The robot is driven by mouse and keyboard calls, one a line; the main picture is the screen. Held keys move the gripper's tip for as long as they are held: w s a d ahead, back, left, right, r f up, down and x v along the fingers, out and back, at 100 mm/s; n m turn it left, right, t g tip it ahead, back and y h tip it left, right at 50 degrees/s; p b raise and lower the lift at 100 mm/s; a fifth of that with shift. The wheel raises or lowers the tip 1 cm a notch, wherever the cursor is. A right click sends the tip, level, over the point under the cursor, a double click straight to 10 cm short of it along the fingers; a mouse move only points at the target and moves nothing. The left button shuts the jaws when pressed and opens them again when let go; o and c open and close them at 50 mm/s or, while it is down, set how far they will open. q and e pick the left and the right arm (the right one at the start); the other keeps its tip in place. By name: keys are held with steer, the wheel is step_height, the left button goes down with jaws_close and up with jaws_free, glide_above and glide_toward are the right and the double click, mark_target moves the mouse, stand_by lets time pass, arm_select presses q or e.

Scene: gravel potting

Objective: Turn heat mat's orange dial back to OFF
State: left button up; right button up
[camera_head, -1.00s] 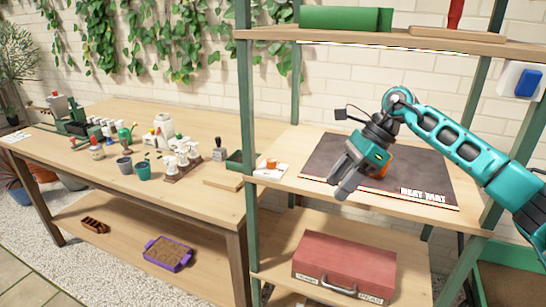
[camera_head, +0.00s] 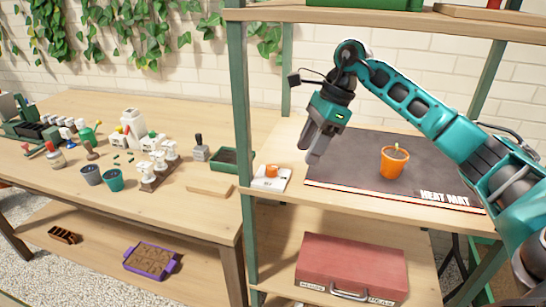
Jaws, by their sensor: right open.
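The orange dial (camera_head: 272,170) sits on a small white control box (camera_head: 270,185) at the left end of the shelf, beside the green post. The dark heat mat (camera_head: 345,165) lies to its right, with "HEAT MAT" lettering at its front right. My right gripper (camera_head: 309,155) is open and empty, pointing down over the left edge of the mat. It is to the right of the dial and apart from it. The dial's exact setting is too small to read. My left gripper is not in view.
An orange pot (camera_head: 394,163) stands upright on the mat, right of my gripper. A green post (camera_head: 241,110) rises just left of the control box. An upper shelf (camera_head: 400,20) hangs above. A red case (camera_head: 350,265) sits on the shelf below. Pots and tools crowd the left bench.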

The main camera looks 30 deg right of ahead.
mark_target(272, 166)
steer(key=a, duration=0.2)
steer(key=w+a, duration=0.1)
steer(key=a, duration=0.1)
steer(key=w+a+p, duration=0.1)
steer(key=a, duration=0.1)
steer(key=shift+w+a, duration=0.15)
steer(key=shift+a, duration=0.25)
steer(key=shift+x, duration=1.1)
steer(key=shift+f, duration=0.45)
steer(key=shift+d, duration=0.1)
steer(key=shift+c, duration=0.2)
jaws_close()
